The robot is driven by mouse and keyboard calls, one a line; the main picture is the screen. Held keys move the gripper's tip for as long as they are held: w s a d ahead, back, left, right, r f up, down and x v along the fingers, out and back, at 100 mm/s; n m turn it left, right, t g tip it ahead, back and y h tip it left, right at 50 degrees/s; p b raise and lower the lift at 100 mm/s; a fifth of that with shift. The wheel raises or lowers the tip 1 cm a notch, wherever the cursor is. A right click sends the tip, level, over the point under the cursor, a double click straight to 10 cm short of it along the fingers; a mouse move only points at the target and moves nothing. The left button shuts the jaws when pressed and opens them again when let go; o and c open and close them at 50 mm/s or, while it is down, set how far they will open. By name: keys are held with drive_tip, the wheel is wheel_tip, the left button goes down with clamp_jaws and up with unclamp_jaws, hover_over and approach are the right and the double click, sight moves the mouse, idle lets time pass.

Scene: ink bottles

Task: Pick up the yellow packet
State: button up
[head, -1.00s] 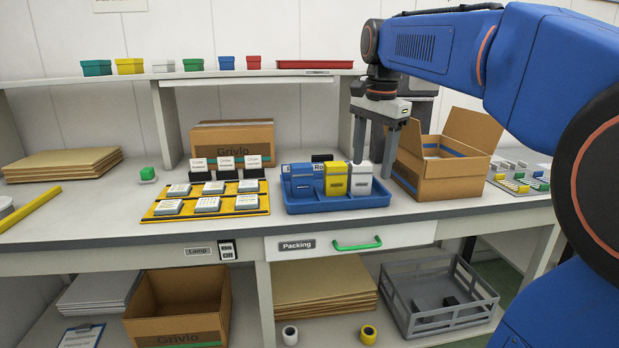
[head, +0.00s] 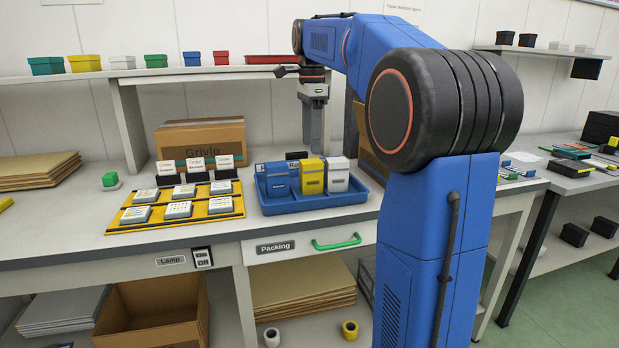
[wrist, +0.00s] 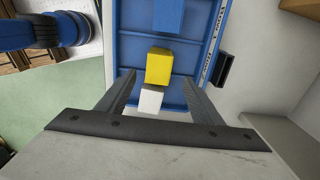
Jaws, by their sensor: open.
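The yellow packet (head: 312,176) stands upright in a blue tray (head: 290,206) on the bench, between a blue packet (head: 279,180) and a white packet (head: 338,174). In the wrist view the yellow packet (wrist: 159,67) lies just beyond my fingertips, near the middle between them. The white packet (wrist: 151,99) is nearer, between my fingers. My gripper (head: 314,143) points down behind and above the packets in the head view, apart from the yellow packet. In the wrist view its two fingers (wrist: 160,86) are spread wide with nothing held.
A yellow board (head: 177,217) with several small white pads lies left of the tray. Behind stand a closed cardboard box (head: 201,140) and an open box (head: 372,160), partly hidden by my arm. A shelf with small coloured boxes runs above.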

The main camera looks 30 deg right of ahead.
sight(311, 178)
wheel_tip(311, 178, down, 12)
drive_tip(key=shift+s+a+r, duration=0.1)
idle(0.5)
drive_tip(key=c, duration=1.2)
